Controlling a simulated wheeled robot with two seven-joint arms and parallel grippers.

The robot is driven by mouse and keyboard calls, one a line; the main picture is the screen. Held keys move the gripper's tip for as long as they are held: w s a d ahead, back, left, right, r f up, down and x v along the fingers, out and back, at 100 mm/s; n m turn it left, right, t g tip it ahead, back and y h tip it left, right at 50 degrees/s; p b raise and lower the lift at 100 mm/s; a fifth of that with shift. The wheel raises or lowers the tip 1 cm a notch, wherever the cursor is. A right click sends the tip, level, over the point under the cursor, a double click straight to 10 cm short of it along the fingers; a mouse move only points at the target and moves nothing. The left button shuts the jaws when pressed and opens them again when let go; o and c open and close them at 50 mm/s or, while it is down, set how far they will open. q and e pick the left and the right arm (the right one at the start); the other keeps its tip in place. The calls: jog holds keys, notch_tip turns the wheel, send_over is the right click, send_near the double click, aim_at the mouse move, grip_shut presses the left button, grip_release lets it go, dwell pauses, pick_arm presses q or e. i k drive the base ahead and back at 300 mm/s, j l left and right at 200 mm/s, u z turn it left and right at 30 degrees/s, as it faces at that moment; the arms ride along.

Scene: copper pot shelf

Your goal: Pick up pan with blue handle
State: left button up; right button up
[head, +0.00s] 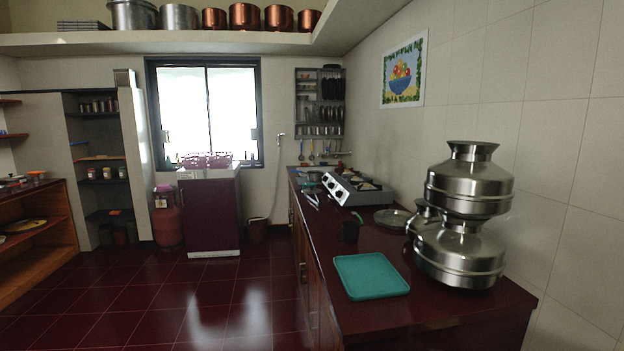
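I cannot make out a pan with a blue handle for certain. Several small utensils (325,149) hang on the back wall below the dish rack, and a bluish bit shows at their left end, too small to identify. Dark, flat items (314,176) lie at the far end of the dark red counter (385,318); their shape is unclear. A gas stove (345,191) stands on the counter in front of the utensils, with dark items on its top that I cannot identify. Neither of my grippers is in view.
A teal tray (371,276) lies near the counter's front. A red gas cylinder (167,218) and a dark red cabinet (211,215) stand by the window. The tiled floor (170,300) is open.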

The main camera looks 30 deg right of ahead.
aim_at(313, 176)
jog(key=i+z, duration=0.15)
jog(key=i, duration=3.7)
jog(key=i+z, duration=0.25)
jog(key=i, duration=0.2)
jog(key=i+j+z, duration=0.25)
jog(key=i, duration=0.2)
jog(key=i+j+z, duration=0.1)
jog(key=i+z, duration=0.2)
jog(key=i+j+z, duration=1.1)
jog(key=j, duration=0.2)
jog(key=k+l, duration=0.05)
